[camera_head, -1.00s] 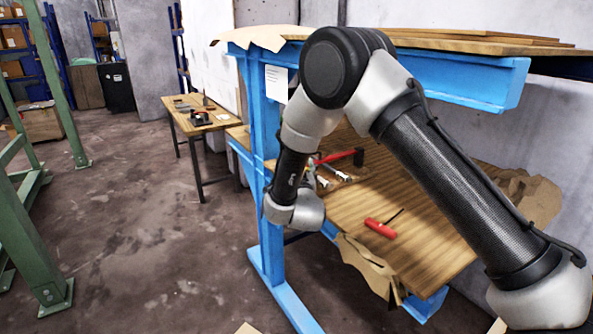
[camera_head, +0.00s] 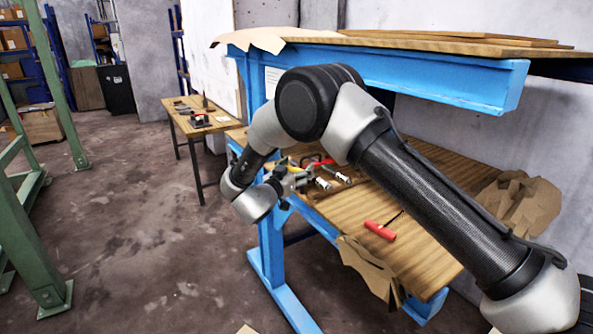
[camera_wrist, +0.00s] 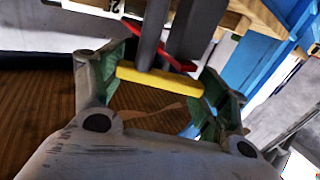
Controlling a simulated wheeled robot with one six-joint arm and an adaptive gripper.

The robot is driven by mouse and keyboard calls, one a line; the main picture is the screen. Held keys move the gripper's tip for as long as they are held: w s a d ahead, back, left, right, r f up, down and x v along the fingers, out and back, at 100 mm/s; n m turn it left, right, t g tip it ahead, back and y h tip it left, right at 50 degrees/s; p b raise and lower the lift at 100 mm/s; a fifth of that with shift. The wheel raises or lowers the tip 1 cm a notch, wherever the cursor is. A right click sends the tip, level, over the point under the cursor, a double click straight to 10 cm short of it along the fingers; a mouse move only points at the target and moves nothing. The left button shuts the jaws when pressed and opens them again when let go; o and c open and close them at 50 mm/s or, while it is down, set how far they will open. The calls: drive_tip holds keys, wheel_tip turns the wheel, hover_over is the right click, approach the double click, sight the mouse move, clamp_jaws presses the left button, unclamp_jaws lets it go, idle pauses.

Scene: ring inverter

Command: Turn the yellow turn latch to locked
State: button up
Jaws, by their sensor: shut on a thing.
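The yellow turn latch (camera_wrist: 140,76) is a short straight bar in the wrist view, lying across the space between my gripper's fingers. My gripper (camera_wrist: 162,82) is shut on it, with a greenish finger pad at each end of the bar. A grey post (camera_wrist: 153,32) rises behind the bar, and a red piece (camera_wrist: 181,62) crosses just behind it. In the head view my gripper (camera_head: 292,178) is small, at the left end of the workbench shelf, with a bit of yellow beside it. I cannot read the latch's lock position.
The blue workbench frame (camera_head: 430,75) has an upper top over the lower wooden shelf (camera_head: 345,205). A red-handled tool (camera_head: 380,230) and crumpled brown paper (camera_head: 520,205) lie on the shelf. A small table (camera_head: 205,125) stands behind.

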idle(0.4)
drive_tip(key=o, duration=1)
drive_tip(key=shift+o, duration=0.2)
drive_tip(key=v, duration=1.2)
